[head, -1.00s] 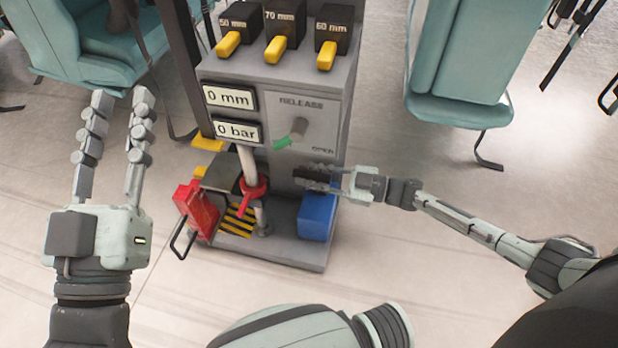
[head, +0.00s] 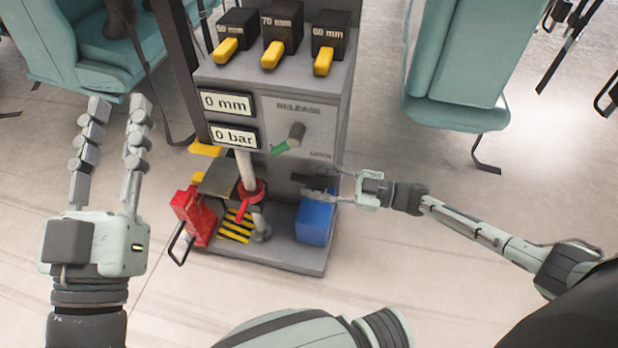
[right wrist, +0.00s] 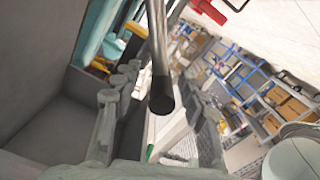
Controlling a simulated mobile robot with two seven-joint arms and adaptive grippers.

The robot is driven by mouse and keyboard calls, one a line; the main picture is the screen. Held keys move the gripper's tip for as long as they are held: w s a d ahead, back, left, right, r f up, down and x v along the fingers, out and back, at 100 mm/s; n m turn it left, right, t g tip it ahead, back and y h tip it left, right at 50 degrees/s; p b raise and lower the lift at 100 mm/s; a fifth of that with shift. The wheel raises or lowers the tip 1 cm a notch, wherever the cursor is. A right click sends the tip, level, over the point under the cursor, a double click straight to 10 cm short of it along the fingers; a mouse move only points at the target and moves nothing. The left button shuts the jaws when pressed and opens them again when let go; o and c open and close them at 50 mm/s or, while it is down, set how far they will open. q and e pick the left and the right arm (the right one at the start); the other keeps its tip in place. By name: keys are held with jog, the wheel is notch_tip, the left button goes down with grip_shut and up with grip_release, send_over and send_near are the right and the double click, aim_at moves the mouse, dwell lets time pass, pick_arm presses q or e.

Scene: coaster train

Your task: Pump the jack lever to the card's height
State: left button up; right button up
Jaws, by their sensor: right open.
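The grey jack machine (head: 330,95) stands ahead with displays reading 0 mm (head: 227,102) and 0 bar (head: 234,135). A grey rod (head: 246,168) with a red collar (head: 250,190), apparently the lever, rises at its front. My right gripper (head: 315,188) is open before the lower panel, right of the collar. In the right wrist view, a grey rod with a dark end (right wrist: 160,95) hangs between its fingers; contact is unclear. My left gripper (head: 119,108) is open and empty, left of the machine. I cannot make out a card.
Black blocks marked 50 (head: 236,30), 70 (head: 282,28) and 60 mm (head: 329,35), with yellow tabs, top the machine. A red part (head: 193,213) and blue box (head: 314,220) sit low. Teal seats (head: 455,70) flank it.

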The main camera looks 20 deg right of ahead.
jog(key=v, duration=1)
jog(key=shift+s+d, duration=0.1)
jog(key=shift+d, duration=0.05)
jog(key=shift+c, duration=0.2)
